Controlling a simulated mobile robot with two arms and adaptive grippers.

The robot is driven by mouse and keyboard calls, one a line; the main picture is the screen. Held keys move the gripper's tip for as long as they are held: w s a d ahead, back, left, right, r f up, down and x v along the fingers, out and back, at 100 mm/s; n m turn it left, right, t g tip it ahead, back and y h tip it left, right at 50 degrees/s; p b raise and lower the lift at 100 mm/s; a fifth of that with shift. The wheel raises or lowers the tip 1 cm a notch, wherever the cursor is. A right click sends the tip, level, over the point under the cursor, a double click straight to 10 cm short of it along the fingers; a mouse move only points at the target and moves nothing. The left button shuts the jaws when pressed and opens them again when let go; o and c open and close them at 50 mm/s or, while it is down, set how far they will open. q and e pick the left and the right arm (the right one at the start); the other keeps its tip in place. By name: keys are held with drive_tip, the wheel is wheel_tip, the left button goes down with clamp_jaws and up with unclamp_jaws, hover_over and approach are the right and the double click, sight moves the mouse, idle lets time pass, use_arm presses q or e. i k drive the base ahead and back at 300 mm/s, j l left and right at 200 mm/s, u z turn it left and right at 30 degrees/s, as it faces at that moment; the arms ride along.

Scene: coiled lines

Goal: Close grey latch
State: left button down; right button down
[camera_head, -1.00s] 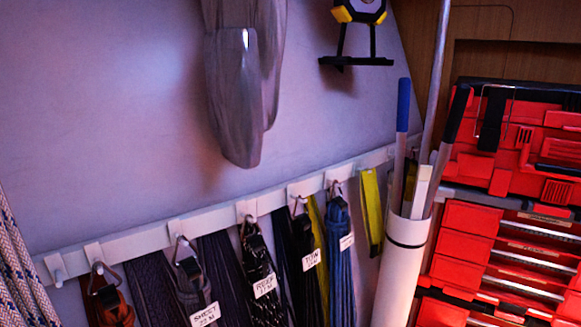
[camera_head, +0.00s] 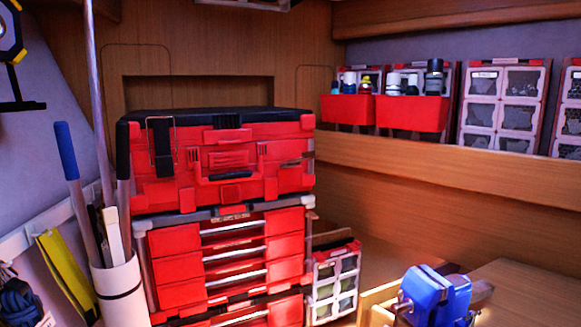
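A red toolbox (camera_head: 228,155) with a black lid stands on a red drawer unit (camera_head: 235,250). A dark grey or black strap-like latch with a thin wire loop (camera_head: 162,147) shows on the left of the toolbox front. It may be the grey latch, and I cannot tell whether it is fastened. Grey parts also edge the top of the drawer unit (camera_head: 195,217). Neither of my grippers is in view.
A white tube (camera_head: 119,289) holding long-handled poles stands just left of the drawers. A blue vise (camera_head: 435,292) sits at the lower right. Red bins (camera_head: 412,113) and clear-fronted organizers (camera_head: 500,105) sit on a wooden shelf at the right.

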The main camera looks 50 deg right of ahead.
sight(306, 155)
drive_tip(key=l+z, duration=0.15)
drive_tip(key=z, duration=0.35)
drive_tip(key=l+z, duration=0.15)
drive_tip(key=z, duration=0.35)
drive_tip(key=i+l+z, duration=0.1)
drive_tip(key=z, duration=0.35)
drive_tip(key=i+l, duration=0.2)
drive_tip(key=l, duration=0.15)
